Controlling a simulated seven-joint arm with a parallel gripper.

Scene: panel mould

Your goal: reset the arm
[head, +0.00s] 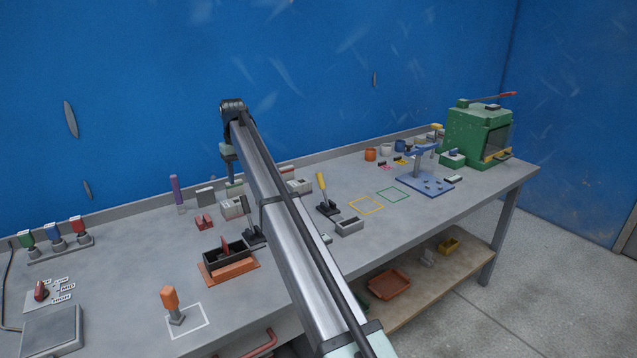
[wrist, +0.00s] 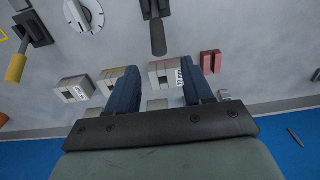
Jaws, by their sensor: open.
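My gripper (wrist: 158,66) is open in the wrist view, its two blue fingers apart with nothing held between them. It points down over the grey bench (head: 130,245). A small grey labelled block (wrist: 167,74) shows between the fingers in the picture, lower down on the bench; I cannot tell the exact height gap. In the head view my arm runs from the bottom up to a black joint, and the wrist (head: 228,150) hangs below it near the back of the bench. The fingertips are not clear there.
Beneath the wrist stand small grey blocks (head: 233,207), a red block (head: 204,222) and black-based levers (head: 326,206). An orange-based black box (head: 230,265) is nearer the front. A green press (head: 477,135) and blue fixture (head: 425,184) stand right. The blue wall (head: 130,90) closes the back.

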